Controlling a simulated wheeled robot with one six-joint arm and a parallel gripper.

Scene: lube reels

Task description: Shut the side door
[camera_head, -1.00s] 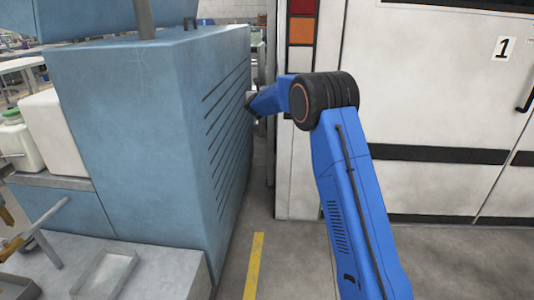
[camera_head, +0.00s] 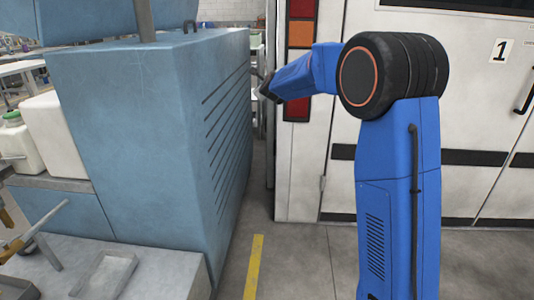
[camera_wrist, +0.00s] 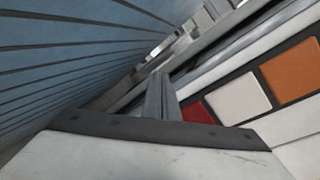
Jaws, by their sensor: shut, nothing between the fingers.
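A white vehicle (camera_head: 308,180) stands at the right, its rear face toward me. Its left side is seen almost edge-on in the head view, so I cannot make out the side door or whether it stands open. My gripper (camera_head: 265,92) is at the vehicle's rear left corner, in the gap beside the blue cabinet. In the wrist view my gripper (camera_wrist: 160,92) has its fingers together and empty. It points along the gap, with the vehicle's lamps (camera_wrist: 240,98) to the right. I cannot tell whether it touches anything.
A blue slotted cabinet (camera_head: 130,130) closely borders the gap on the left. A white jug (camera_head: 22,145) stands left of the cabinet. Floor with a yellow line (camera_head: 254,268) is clear in front.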

